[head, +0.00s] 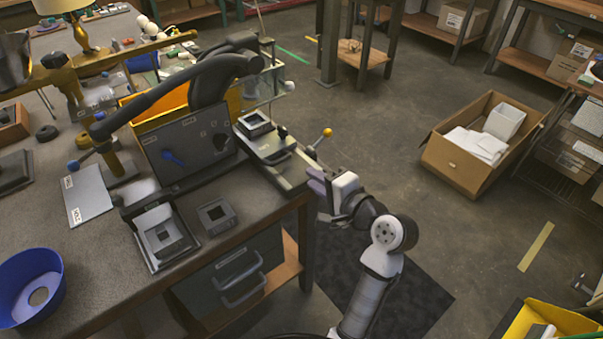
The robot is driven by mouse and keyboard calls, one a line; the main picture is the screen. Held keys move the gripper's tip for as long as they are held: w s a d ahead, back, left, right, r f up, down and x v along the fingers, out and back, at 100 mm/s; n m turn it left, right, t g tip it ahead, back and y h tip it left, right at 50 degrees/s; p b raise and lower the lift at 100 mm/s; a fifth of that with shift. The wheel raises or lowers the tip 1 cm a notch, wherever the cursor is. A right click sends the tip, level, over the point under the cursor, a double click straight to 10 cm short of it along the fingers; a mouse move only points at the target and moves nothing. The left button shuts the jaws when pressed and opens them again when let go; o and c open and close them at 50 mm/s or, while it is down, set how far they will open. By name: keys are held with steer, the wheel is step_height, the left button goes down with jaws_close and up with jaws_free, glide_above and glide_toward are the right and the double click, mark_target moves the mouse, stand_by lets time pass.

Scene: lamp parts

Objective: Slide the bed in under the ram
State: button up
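The bed looks to be the pale grey sliding plate (283,166) on the right side of the bench-top machine. It sticks out to the front right and carries a small dark square frame (254,124). The machine's black curved arm (212,78) rises behind a dark panel. The ram itself cannot be made out clearly; it seems hidden behind the arm and panel. My gripper (317,186) is just right of the bed's front end, over the bench edge. Its purple fingers point left. Whether it touches the bed or is open cannot be told.
A lever with an orange ball (327,132) stands beside the bed, close to my gripper. A grey tray (158,238), a square block (217,215) and a blue bowl (30,287) are on the bench. An open cardboard box (452,163) stands on the floor.

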steer(key=v, duration=0.2)
steer(key=shift+s+d+r, duration=0.1)
steer(key=shift+s, duration=0.1)
stand_by(0.3)
